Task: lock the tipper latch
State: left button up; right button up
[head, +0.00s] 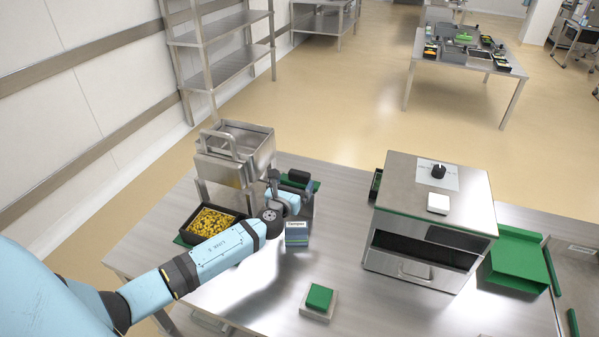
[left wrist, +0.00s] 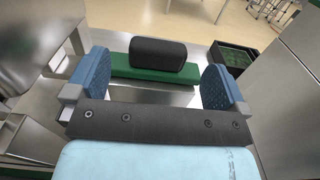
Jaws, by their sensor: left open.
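The tipper (head: 234,150) is a steel bin with a bar handle on a stand at the left of the table. I cannot clearly make out its latch. My left gripper (head: 289,186) is just right of the tipper, low over the table. In the left wrist view, my left gripper (left wrist: 158,80) is open, with its blue fingers wide apart and nothing between the pads. Ahead of the fingers is a black rounded block (left wrist: 158,53) on a green base (left wrist: 120,67); the block also shows in the head view (head: 299,176). My right gripper is out of view.
A black tray of yellow pieces (head: 212,222) stands below the tipper. A small labelled box (head: 297,234) and a green block on a pale base (head: 319,298) are in front. The steel sealer (head: 430,210) stands right, beside a green tray (head: 518,256).

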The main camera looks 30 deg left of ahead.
aim_at(298, 175)
pick_arm(q)
jog(key=x, duration=0.5)
jog(key=shift+w+a, duration=0.1)
jog(key=shift+w, duration=0.15)
